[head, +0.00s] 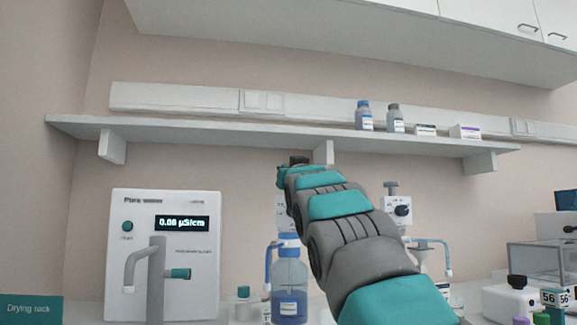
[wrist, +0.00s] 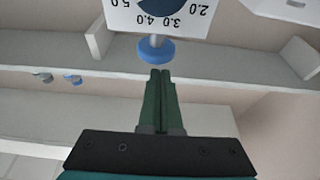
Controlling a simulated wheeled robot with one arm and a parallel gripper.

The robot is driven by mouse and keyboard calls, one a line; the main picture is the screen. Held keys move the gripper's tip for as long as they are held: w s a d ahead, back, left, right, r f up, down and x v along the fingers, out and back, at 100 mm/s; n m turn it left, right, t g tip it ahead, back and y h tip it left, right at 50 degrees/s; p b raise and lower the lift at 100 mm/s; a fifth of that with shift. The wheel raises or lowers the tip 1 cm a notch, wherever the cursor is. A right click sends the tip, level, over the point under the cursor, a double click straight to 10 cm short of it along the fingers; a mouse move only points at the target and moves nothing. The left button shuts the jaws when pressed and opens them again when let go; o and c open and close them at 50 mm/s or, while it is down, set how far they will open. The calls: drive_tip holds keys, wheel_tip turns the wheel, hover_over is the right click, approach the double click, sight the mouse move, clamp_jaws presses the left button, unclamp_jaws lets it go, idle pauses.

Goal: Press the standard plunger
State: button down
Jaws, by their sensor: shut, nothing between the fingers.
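In the wrist view, a round blue plunger knob (wrist: 155,51) sits on a grey rod below a white dial face (wrist: 157,14) with upside-down numbers. My gripper (wrist: 160,73) is shut and empty, its fingertips just short of the knob with a small gap in the picture. In the head view, my arm hides the top of the dispenser on the blue-capped bottle (head: 289,290). A second dispenser (head: 398,208) with a grey top knob stands to the right. I cannot read a "standard" label on either.
A wall shelf (head: 220,133) runs behind the arm and holds bottles (head: 364,116) and small boxes (head: 466,132). A pure water unit (head: 165,215) with a grey spout stands at left. Balance equipment (head: 540,262) and small bottles crowd the right.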

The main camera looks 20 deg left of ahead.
drive_tip(key=shift+f, duration=0.65)
